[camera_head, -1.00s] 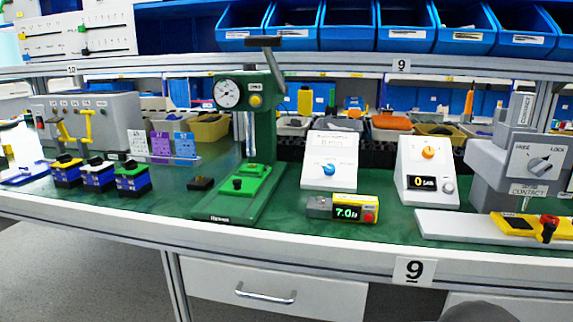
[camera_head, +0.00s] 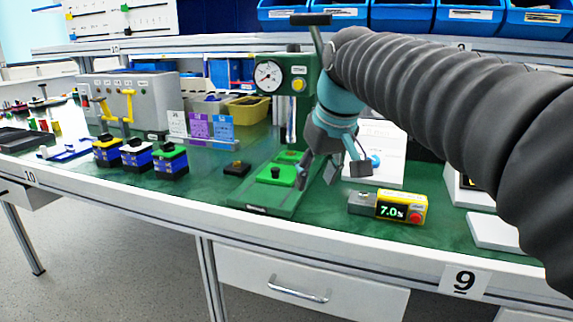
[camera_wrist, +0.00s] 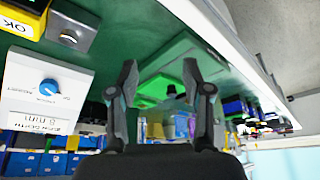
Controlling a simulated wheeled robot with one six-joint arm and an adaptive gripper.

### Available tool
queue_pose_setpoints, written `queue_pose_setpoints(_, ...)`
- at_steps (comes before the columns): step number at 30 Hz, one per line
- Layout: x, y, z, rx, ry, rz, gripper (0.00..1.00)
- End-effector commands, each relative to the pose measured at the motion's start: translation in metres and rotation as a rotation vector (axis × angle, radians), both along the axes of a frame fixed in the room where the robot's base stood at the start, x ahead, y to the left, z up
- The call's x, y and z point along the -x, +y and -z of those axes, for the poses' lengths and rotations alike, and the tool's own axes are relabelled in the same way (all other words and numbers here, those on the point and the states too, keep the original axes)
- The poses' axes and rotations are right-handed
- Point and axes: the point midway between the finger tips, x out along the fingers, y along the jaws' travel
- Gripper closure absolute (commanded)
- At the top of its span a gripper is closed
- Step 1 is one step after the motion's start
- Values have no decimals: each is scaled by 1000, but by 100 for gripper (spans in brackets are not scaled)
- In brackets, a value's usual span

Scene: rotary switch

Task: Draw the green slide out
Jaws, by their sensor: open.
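The bright green slide (camera_head: 272,176) lies on the dark green base of the press, with a small black knob standing on top. My gripper (camera_head: 332,170) is open and empty, over the right side of the press base. Its two fingers also show spread apart in the wrist view (camera_wrist: 160,72). The gripper and arm cover part of the press column. I cannot tell whether a finger touches the slide.
A yellow display box reading 7.0 (camera_head: 402,208) stands right of the press. A white panel with a blue knob (camera_wrist: 45,92) is close to the gripper. A small black block (camera_head: 237,168) and several blue-and-black blocks are to the left.

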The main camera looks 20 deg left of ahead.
Motion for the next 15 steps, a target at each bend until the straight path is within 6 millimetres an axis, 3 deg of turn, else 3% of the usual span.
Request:
queue_pose_setpoints(3,-5,19,-4,2,4,-35,51)
queue_pose_setpoints(8,-11,28,-6,2,5,-46,51)
queue_pose_setpoints(15,-38,51,-7,3,5,-46,51)
